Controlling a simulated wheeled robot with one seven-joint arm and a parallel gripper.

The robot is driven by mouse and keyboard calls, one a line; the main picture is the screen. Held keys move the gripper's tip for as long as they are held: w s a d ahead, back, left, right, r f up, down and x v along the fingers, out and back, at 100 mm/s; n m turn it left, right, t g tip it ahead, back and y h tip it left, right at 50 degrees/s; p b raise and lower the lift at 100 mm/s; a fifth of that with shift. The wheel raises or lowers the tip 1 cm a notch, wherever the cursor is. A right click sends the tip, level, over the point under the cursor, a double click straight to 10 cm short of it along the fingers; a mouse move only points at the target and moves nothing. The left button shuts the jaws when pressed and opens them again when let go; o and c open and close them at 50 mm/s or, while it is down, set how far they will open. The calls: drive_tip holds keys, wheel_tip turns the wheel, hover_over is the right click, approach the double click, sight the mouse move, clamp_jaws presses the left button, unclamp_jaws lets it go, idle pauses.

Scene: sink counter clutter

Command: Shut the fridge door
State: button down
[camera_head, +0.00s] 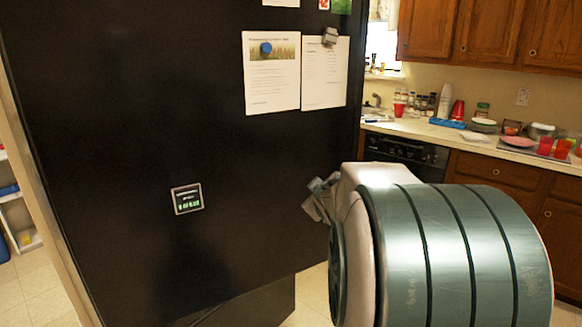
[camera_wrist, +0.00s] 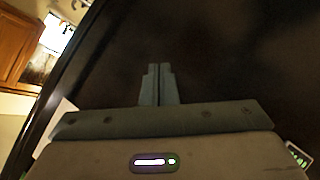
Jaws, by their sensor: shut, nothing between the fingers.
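The black fridge door (camera_head: 130,130) fills the left and middle of the head view as a large, slanted dark panel. Its lower edge rises toward the right, and a separate dark lower part (camera_head: 255,305) shows beneath it. How far the door stands open I cannot tell. My gripper (camera_head: 318,200) is in front of the door near its right edge, partly hidden by my arm. In the wrist view my gripper (camera_wrist: 157,70) is shut and empty, its fingers together against the dark door surface (camera_wrist: 220,50). Whether the fingertips touch it is unclear.
Papers (camera_head: 271,75) and a small display magnet (camera_head: 187,198) are on the door. To the right, a counter (camera_head: 425,130) holds cups and dishes above wooden cabinets (camera_head: 495,172). Pale floor tiles (camera_head: 35,290) show at lower left, beside a shelf.

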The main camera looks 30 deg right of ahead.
drive_tip(key=w+d+r+n+t, duration=0.1)
drive_tip(key=w+d+n+t, duration=0.15)
drive_tip(key=d, duration=0.35)
drive_tip(key=w+d+r+n+t, duration=0.1)
drive_tip(key=d+n+t, duration=0.15)
drive_tip(key=d, duration=0.35)
drive_tip(key=n+t+y+b, duration=0.1)
drive_tip(key=n+y+b, duration=0.1)
drive_tip(key=n+y, duration=0.6)
approach(337, 162)
drive_tip(key=shift+n+h, duration=0.9)
drive_tip(key=w+p, duration=0.1)
drive_tip(key=w, duration=0.1)
drive_tip(key=w+p, duration=0.1)
drive_tip(key=w, duration=0.1)
drive_tip(key=w+a+p, duration=0.1)
drive_tip(key=w, duration=0.1)
drive_tip(key=shift+w+f+p, duration=0.1)
drive_tip(key=shift+w+p, duration=0.3)
drive_tip(key=shift+a, duration=0.1)
